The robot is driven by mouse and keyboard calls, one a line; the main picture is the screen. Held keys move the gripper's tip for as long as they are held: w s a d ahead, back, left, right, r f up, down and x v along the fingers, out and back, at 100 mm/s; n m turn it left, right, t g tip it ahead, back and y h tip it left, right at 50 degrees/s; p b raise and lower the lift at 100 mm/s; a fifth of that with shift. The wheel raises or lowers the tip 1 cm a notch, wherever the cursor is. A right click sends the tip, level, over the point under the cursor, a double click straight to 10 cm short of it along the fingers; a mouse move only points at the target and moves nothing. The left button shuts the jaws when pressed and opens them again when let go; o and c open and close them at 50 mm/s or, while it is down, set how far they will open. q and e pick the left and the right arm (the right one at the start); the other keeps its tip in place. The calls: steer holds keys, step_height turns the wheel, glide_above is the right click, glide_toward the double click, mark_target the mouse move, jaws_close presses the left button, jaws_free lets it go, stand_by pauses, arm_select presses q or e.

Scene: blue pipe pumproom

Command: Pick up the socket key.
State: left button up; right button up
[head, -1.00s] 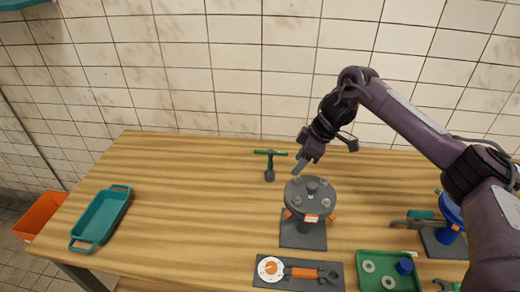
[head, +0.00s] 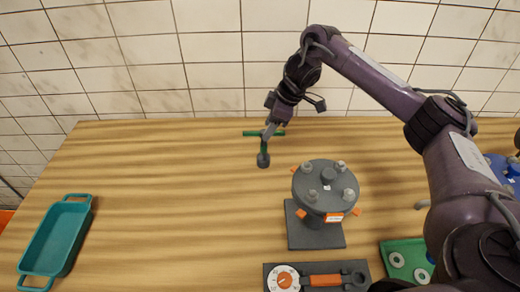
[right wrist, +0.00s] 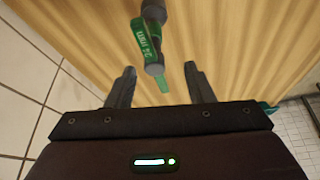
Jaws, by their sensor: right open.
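The socket key (head: 263,150) is a green T-shaped tool with a dark socket end. It stands upright on the wooden table, crossbar on top, near the wall. My right gripper (head: 267,133) is at its crossbar and partly covers it in the head view. In the right wrist view the key (right wrist: 148,40), with "24 mm" lettering, lies ahead of and between the two spread fingers of the open gripper (right wrist: 158,75). The fingers do not close on it; I cannot tell whether one touches it. My left gripper is not in view.
A grey flange stand (head: 325,187) with bolts stands right of the key. A torque wrench with a round dial (head: 282,280) lies in front. A green tray (head: 404,247) holds rings at the right. A teal tray (head: 75,212) is at left. The table between is clear.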

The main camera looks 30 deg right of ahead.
mark_target(261, 153)
steer(key=x, duration=0.2)
steer(key=shift+w+f, duration=0.25)
steer(key=shift+a+f, duration=0.15)
steer(key=shift+f, duration=0.55)
steer(key=x, duration=0.2)
steer(key=p+x, duration=0.1)
steer(key=shift+w+d+f, duration=0.15)
steer(key=shift+d+f, duration=0.05)
steer(key=shift+w+a+f, duration=0.1)
steer(key=shift+f, duration=0.15)
steer(key=shift+c, duration=0.6)
steer(key=shift+r, duration=0.1)
jaws_close()
